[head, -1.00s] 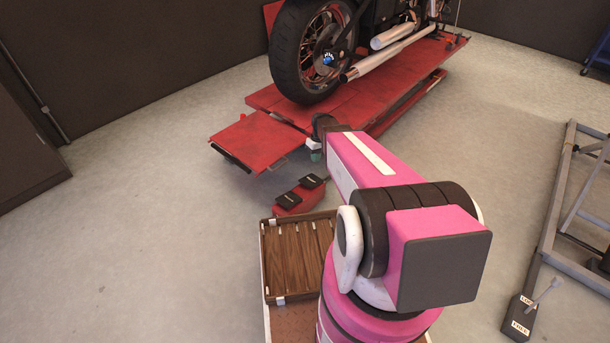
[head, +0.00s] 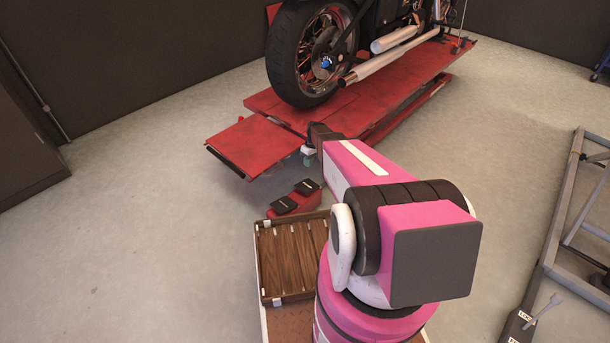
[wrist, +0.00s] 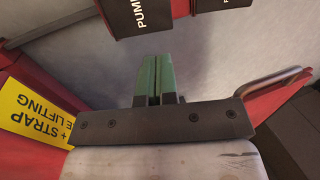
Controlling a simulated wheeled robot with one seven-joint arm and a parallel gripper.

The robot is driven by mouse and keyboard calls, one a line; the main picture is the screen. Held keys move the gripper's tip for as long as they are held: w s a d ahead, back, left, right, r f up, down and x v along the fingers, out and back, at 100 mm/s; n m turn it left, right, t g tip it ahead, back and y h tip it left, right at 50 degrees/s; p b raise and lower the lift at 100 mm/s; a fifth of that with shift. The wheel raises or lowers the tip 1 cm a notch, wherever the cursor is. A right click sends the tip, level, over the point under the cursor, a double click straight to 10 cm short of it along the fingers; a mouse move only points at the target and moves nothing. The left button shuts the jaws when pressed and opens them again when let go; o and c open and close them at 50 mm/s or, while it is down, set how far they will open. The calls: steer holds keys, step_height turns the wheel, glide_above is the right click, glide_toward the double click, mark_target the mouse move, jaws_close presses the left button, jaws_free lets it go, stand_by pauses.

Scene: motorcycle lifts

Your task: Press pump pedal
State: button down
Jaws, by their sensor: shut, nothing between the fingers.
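The pump pedal (wrist: 138,14) is a dark block lettered "PUM", cut off at the top of the wrist view. A second dark pedal (wrist: 238,4) is beside it on the right. In the head view two black pedals (head: 296,196) sit on a red base on the floor, in front of the red lift; their lettering is too small to read there. My gripper (wrist: 158,82) has green fingers, shut and empty, pointing toward the pump pedal with a visible gap in the picture. In the head view my gripper (head: 309,161) is beside the lift ramp, beyond the pedals.
The red lift (head: 390,105) carries a motorcycle (head: 312,60), and its ramp (head: 252,143) is close to my gripper. A yellow warning label (wrist: 35,115) shows at left in the wrist view. A grey steel frame (head: 560,215) stands at right. Floor at left is clear.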

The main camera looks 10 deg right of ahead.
mark_target(302, 187)
steer(key=x, duration=1.3)
steer(key=shift+f, duration=0.15)
